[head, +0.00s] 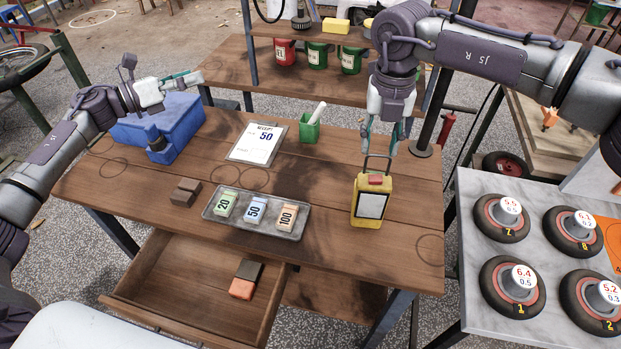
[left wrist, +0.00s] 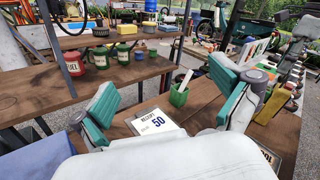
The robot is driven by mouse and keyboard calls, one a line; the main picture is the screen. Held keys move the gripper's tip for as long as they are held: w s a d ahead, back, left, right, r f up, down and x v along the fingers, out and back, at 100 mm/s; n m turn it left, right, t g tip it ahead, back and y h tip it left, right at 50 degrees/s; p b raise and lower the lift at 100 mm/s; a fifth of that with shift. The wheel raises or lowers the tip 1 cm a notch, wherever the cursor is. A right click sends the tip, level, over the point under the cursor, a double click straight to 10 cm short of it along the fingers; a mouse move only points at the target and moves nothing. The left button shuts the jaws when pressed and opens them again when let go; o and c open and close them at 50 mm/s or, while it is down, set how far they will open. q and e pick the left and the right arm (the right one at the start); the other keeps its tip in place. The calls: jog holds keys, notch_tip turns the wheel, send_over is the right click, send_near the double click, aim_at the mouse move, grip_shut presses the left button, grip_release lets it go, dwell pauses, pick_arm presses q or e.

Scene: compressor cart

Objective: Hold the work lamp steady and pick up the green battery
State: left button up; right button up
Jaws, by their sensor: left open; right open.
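The yellow work lamp (head: 357,211), with a white front panel and a dark top handle, stands upright at the table's right. My right gripper (head: 381,145) is open, pointing down just above the lamp's handle; whether it touches the handle I cannot tell. No thing is plainly a battery. A small green block marked 20 (head: 226,204) lies in the grey tray (head: 254,230), left of a blue 50 block and an orange 100 block. My left gripper (head: 180,80) is open and empty above the blue box at the left; it also shows in the left wrist view (left wrist: 168,92).
The blue box (head: 185,118) stands at the table's back left. A receipt sheet (head: 257,143) and green cup (head: 309,129) are at the back. A brown block (head: 186,192) lies left of the tray. The open drawer (head: 190,300) holds dark and orange blocks.

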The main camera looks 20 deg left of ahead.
aim_at(368, 202)
pick_arm(q)
jog(key=s+d+r+m+g+h, duration=0.1)
jog(key=s+d+m+g+h, duration=0.15)
jog(key=d+m, duration=0.5)
jog(key=s+d+r+m+g+h, duration=0.15)
jog(key=d+m+g, duration=0.3)
jog(key=d, duration=0.65)
jog(key=s+d+f+m+g+y, duration=0.1)
jog(key=s+d+f+g, duration=0.2)
jog(key=d+f, duration=0.4)
jog(key=s+d+f+g+y, duration=0.1)
jog(key=s+d+f+g, duration=0.2)
jog(key=f, duration=0.7)
jog(key=shift+t, duration=0.5)
jog(key=x, duration=1.4)
jog(key=shift+s+d+r, duration=0.15)
jog(key=shift+s+d, duration=0.05)
jog(key=shift+d, duration=0.25)
jog(key=shift+c, duration=0.2)
jog(key=c, duration=1.5)
